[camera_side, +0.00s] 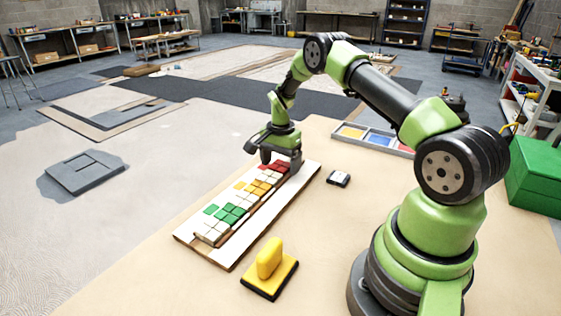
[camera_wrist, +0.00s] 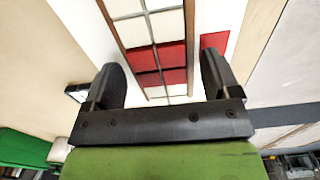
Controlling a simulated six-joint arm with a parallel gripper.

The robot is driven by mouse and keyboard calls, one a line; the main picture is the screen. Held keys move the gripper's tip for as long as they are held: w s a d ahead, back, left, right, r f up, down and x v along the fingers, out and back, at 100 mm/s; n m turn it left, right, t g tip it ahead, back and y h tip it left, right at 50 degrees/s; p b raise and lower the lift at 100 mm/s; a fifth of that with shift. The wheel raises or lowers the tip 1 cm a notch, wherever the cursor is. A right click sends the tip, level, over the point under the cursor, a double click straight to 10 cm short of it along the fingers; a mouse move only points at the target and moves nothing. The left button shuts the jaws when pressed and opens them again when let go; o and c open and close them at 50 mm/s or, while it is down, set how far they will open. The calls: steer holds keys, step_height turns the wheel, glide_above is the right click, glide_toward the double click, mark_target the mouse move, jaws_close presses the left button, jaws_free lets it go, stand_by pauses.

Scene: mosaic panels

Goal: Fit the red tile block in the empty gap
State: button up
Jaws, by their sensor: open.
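A white board (camera_side: 228,262) carries a wooden-railed channel with a row of white, green, yellow and red tiles. The red tile block (camera_side: 275,168) is at the far end of the row, partly hidden by my gripper (camera_side: 280,163). In the wrist view, red tiles (camera_wrist: 145,59) lie between the rails with white tiles before and behind. My gripper (camera_wrist: 162,70) is open, its fingers on either side of the channel around the red block. A flat red square (camera_wrist: 213,41) shows outside the right rail, partly behind the right finger. I make out no empty gap.
A yellow-handled float (camera_side: 270,262) stands near the board's front. A small black-and-white item (camera_side: 338,179) lies right of the board. A tray (camera_side: 405,151) with yellow, blue and red compartments and a green box (camera_side: 535,175) are farther right.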

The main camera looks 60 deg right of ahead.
mark_target(281, 165)
step_height(281, 165, up, 10)
stand_by(0.5)
steer(key=s+a+r+n+t, duration=0.2)
steer(key=a+r+n, duration=0.1)
steer(key=a+r, duration=0.4)
steer(key=s+a+r+n+t, duration=0.1)
steer(key=s+a+r+n, duration=0.3)
steer(key=r, duration=0.5)
steer(key=s+a+r+n+t+y, duration=0.2)
steer(key=s+a+n+t, duration=0.2)
steer(key=s+a+n, duration=0.3)
steer(key=s+a, duration=0.4)
steer(key=s, duration=0.4)
steer(key=shift+a+r, duration=0.2)
steer(key=shift+a, duration=0.1)
